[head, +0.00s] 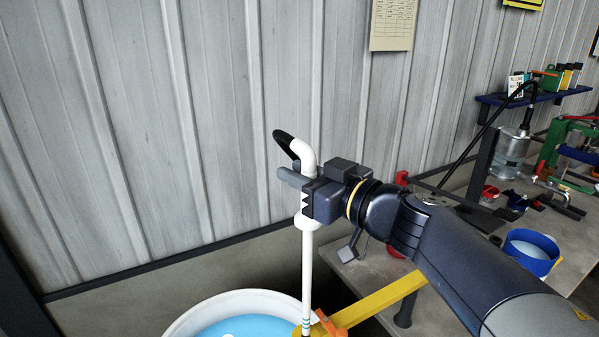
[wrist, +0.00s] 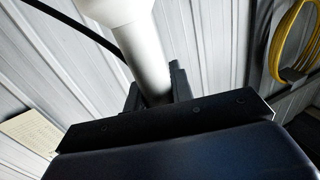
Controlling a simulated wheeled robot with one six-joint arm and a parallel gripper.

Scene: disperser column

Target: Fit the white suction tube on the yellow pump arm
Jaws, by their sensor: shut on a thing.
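The white suction tube (head: 308,262) stands upright in the head view, with a bent elbow at its top and a black hose (head: 284,143) behind the elbow. My gripper (head: 306,192) is shut on the tube just below the elbow. The tube also shows between the jaws in the wrist view (wrist: 148,60). The yellow pump arm (head: 375,300) reaches in from the right at the bottom. The tube's lower end meets or passes in front of the arm's orange-tipped end (head: 326,325); I cannot tell whether it is seated there.
A white tub (head: 180,322) of blue liquid stands below, left of the tube. A grey bench (head: 570,225) on the right bears a blue pot (head: 532,250) and a clear bottle (head: 512,145). A corrugated wall (head: 140,120) rises behind. A yellow hose coil (wrist: 290,45) hangs on it.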

